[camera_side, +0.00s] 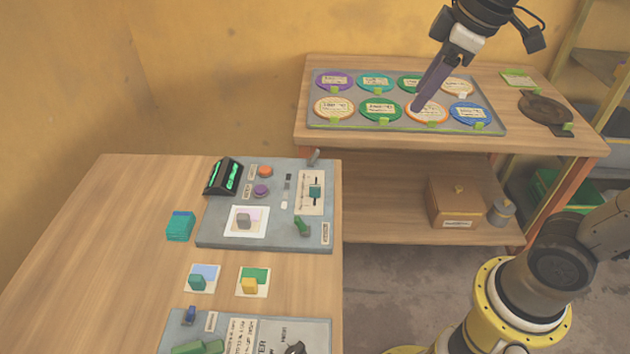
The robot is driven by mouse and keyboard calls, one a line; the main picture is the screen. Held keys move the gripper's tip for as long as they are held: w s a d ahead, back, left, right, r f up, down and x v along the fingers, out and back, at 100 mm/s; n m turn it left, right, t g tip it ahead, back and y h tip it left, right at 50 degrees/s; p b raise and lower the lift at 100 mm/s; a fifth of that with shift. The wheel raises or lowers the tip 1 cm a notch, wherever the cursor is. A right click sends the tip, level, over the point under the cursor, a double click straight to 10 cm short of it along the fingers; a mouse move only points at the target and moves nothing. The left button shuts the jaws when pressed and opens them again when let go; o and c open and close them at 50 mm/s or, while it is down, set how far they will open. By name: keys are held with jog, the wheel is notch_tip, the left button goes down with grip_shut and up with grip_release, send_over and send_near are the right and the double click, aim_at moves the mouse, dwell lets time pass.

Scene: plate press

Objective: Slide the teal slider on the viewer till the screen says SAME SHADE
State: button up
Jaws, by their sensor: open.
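The viewer (215,238) is a grey panel on the near wooden table. Its teal slider (315,191) sits on a pale, marked track at the panel's right side, around the middle of the track. The viewer's small dark screen (223,177) stands at the back left corner and shows green marks, too small to read. My gripper (418,106) is over the back table, its tips pointing down at an orange-rimmed round plate, far from the slider. It is open, though its fingers overlap in this view. I cannot tell whether it touches the plate.
A grey tray (318,125) with several round labelled plates lies under my gripper. On the viewer are an orange button (265,171), a purple button (261,191) and a grey block on a white card. Teal cards (180,226) are stacked left of it. The near table's left part is clear.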

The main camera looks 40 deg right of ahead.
jog(key=w+a+f+n+g, duration=0.1)
jog(key=w+a, duration=0.1)
jog(key=w, duration=0.5)
jog(key=n+g, duration=0.2)
jog(key=g, duration=0.1)
send_over(315, 186)
notch_tip(315, 186, down, 12)
notch_tip(315, 186, down, 13)
jog(key=shift+f, duration=0.15)
grip_shut()
dwell(0.5)
